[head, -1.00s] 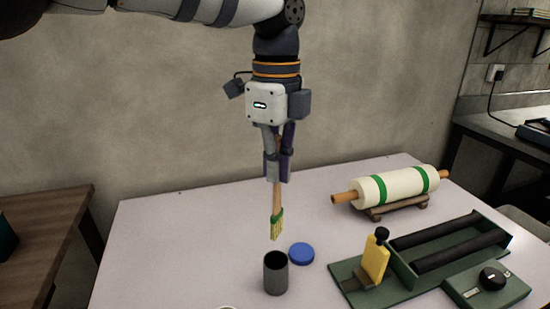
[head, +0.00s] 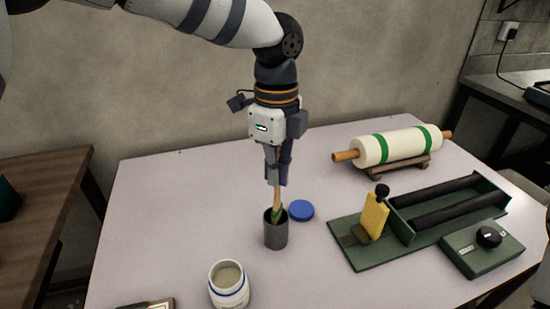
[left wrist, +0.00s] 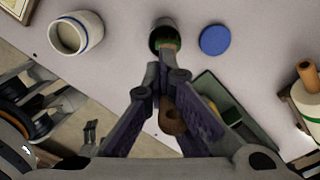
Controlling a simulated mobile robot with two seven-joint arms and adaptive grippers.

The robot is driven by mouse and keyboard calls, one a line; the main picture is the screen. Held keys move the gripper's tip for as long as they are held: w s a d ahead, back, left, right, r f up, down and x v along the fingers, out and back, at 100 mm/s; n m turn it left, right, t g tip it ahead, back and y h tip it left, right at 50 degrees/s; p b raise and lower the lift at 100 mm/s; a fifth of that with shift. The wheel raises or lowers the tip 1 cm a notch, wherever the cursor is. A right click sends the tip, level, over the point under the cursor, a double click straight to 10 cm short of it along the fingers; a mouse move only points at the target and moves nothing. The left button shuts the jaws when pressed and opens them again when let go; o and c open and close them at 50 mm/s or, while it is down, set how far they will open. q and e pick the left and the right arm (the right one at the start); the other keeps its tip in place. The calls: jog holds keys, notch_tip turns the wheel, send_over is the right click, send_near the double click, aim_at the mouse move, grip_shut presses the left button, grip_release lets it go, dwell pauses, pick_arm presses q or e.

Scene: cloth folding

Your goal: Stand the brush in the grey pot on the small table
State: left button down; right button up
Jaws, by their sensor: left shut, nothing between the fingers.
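The grey pot (head: 276,235) stands upright on the small table (head: 180,200); its mouth also shows in the left wrist view (left wrist: 156,33). The brush (head: 278,200) stands bristles down in the pot, its green band near the rim and its bristles hidden inside. Its wooden handle rises to my left gripper (head: 276,182), which is above the pot. In the left wrist view the handle's brown end (left wrist: 172,121) shows among the finger links. My left gripper (left wrist: 163,78) is shut with nothing held between its fingertips. My right gripper is not in view.
A blue lid (head: 301,210) lies right of the pot. A white jar (head: 229,287) stands at the front left. A green roller device (head: 350,245) and a cream roller on a wooden stand (head: 398,147) occupy the right. The table's left part is clear.

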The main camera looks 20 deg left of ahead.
pick_arm(q)
jog(key=shift+f, duration=0.5)
jog(key=c, duration=1.7)
grip_release()
jog(key=shift+r, duration=0.1)
notch_tip(320, 180, up, 12)
